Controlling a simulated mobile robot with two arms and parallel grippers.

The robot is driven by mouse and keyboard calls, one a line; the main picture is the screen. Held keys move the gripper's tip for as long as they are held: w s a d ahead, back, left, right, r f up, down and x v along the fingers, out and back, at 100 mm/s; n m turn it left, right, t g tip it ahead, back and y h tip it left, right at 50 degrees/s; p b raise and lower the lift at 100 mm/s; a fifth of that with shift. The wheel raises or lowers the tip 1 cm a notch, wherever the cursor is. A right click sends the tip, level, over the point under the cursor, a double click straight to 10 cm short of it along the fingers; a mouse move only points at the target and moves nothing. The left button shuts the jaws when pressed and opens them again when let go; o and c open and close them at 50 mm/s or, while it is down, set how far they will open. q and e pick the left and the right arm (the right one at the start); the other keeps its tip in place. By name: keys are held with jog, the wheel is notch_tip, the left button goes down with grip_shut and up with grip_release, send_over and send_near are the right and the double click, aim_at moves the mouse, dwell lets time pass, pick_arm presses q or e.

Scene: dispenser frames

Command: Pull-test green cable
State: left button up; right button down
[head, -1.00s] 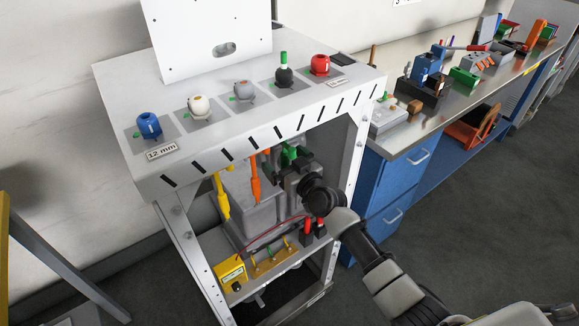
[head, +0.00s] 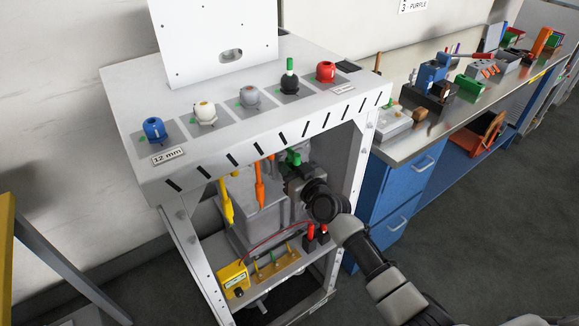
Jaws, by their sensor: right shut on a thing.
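A green cable piece (head: 294,157) shows under the cabinet's slotted front edge. My right gripper (head: 293,170) reaches into the open cabinet front and is shut on the green piece; its fingertips are partly hidden by my wrist. A yellow cable (head: 225,200) and an orange cable (head: 260,186) hang to the left of the gripper, apart from it. On the cabinet top, a green upright piece (head: 290,65) stands in a black gland (head: 289,82). My left gripper is not in view.
Blue (head: 154,130), white (head: 205,111), grey (head: 249,95) and red (head: 326,71) glands stand on the cabinet top (head: 130,90). A yellow meter box (head: 233,277) and red-tipped plugs sit on the lower shelf. The cabinet's right post (head: 357,165) is close beside my arm. A workbench with tools (head: 420,140) stands at right.

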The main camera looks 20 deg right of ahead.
jog(key=shift+s+f+b, duration=0.15)
jog(key=shift+f+b, duration=0.2)
jog(key=shift+f, duration=0.35)
dwell(0.7)
jog(key=shift+r, duration=0.15)
jog(key=c, duration=1.1)
grip_release()
jog(key=shift+c, duration=0.2)
jog(key=o, duration=1.1)
jog(key=shift+r, duration=0.35)
jog(key=shift+o, duration=0.2)
